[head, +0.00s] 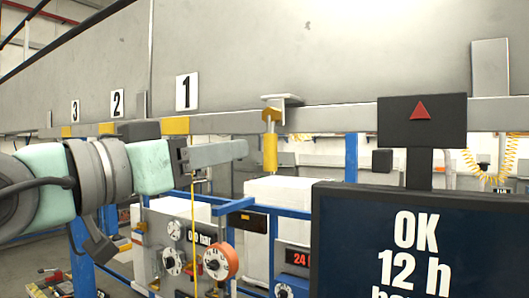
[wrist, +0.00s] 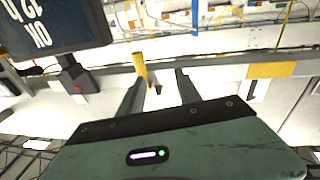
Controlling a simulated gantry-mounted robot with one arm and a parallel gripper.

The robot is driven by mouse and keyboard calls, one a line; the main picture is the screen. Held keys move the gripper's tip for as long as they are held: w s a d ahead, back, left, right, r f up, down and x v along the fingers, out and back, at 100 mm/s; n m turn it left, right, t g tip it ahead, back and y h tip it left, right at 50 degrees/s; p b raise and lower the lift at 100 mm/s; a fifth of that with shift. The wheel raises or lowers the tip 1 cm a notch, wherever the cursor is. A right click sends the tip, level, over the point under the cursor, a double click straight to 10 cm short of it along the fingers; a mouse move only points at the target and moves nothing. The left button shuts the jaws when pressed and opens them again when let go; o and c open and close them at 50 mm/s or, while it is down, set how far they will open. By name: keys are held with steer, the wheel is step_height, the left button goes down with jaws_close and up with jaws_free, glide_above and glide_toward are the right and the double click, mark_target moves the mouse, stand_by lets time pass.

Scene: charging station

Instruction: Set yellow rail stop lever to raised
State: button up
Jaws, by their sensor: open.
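The yellow rail stop lever (head: 270,150) hangs down from a pivot under a small light bracket (head: 282,99) on the grey rail. In the wrist view, which looks upside down, the lever (wrist: 140,65) shows just beyond the tip of the left finger. My gripper (head: 246,149) reaches in from the left in the head view, its fingers pointing right toward the lever with a small gap in the picture. In the wrist view my gripper (wrist: 160,76) is open, with nothing between its fingers. The true depth gap to the lever is hard to tell.
The grey rail (head: 350,118) runs across above the lever, with yellow marks and number plates (head: 187,91) behind. A dark screen (head: 420,240) and a box with a red triangle (head: 422,120) stand right. Cabinets with dials (head: 220,262) stand below.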

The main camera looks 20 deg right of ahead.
mark_target(266, 151)
steer(key=shift+m+g+y, duration=0.3)
steer(key=shift+m+g, duration=0.4)
steer(key=shift+g, duration=0.1)
steer(key=d+p, duration=0.1)
steer(key=d, duration=0.2)
steer(key=d+p, duration=0.2)
steer(key=d, duration=0.1)
steer(key=w+d+p, duration=0.1)
steer(key=d, duration=0.2)
steer(key=shift+w+d+p, duration=0.1)
steer(key=shift+d+p, duration=0.25)
steer(key=shift+d, duration=0.05)
steer(key=shift+w+d+f, duration=0.1)
steer(key=shift+w+d, duration=0.15)
steer(key=shift+d, duration=0.2)
steer(key=shift+c, duration=0.5)
jaws_close()
